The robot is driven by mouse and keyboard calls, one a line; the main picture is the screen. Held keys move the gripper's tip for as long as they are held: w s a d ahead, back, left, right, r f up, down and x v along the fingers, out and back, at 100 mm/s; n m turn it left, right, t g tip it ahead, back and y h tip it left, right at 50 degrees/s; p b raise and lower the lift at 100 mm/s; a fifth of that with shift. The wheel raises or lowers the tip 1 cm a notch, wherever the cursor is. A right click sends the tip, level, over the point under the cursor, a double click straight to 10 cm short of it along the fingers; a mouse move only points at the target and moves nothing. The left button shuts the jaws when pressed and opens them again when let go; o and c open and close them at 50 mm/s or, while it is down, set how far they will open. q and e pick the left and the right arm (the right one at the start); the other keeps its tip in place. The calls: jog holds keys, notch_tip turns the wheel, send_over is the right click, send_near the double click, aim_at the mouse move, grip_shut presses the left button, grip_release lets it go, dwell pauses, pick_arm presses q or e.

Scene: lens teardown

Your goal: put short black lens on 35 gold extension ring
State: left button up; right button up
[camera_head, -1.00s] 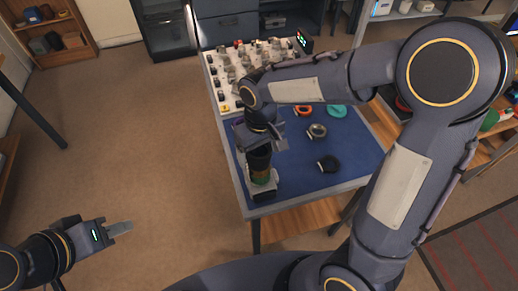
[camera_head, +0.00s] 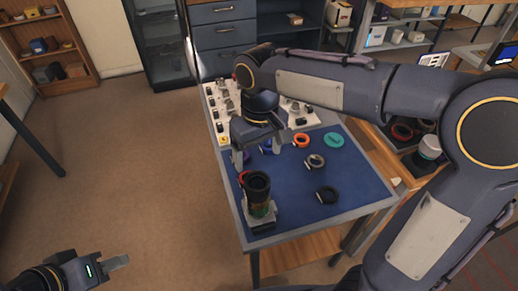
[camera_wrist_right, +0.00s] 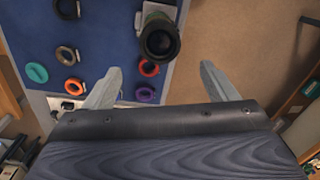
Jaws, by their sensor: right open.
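A lens stack stands upright on a grey base at the near left of the blue mat. Its top is a dark, open-mouthed black barrel (camera_head: 257,183), with a green and brownish band below it; the barrel also shows in the right wrist view (camera_wrist_right: 160,38). I cannot tell whether this barrel is the short black lens or which part is the 35 gold extension ring. My right gripper (camera_head: 258,154) is open and empty, behind and above the stack; its spread fingers (camera_wrist_right: 160,86) show in the wrist view. My left gripper (camera_head: 118,262) is off the table, its finger gap not visible.
On the blue mat (camera_head: 290,190) lie a black ring (camera_head: 327,195), grey ring (camera_head: 315,161), orange ring (camera_head: 301,140) and teal ring (camera_head: 334,140). Red (camera_wrist_right: 149,67) and purple (camera_wrist_right: 146,93) rings lie near my right gripper. A white board (camera_head: 217,115) with small parts is behind.

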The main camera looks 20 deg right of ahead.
jog(key=s+d+f+m+t+y, duration=0.1)
jog(key=s+d, duration=0.3)
jog(key=s, duration=0.4)
jog(key=s+d+f+m+t+y, duration=0.2)
jog(key=s+d+m+t, duration=0.2)
jog(key=s, duration=0.4)
jog(key=shift+s+d+t, duration=0.15)
jog(key=shift+d+t, duration=0.15)
jog(key=shift+d, duration=0.1)
dwell(0.4)
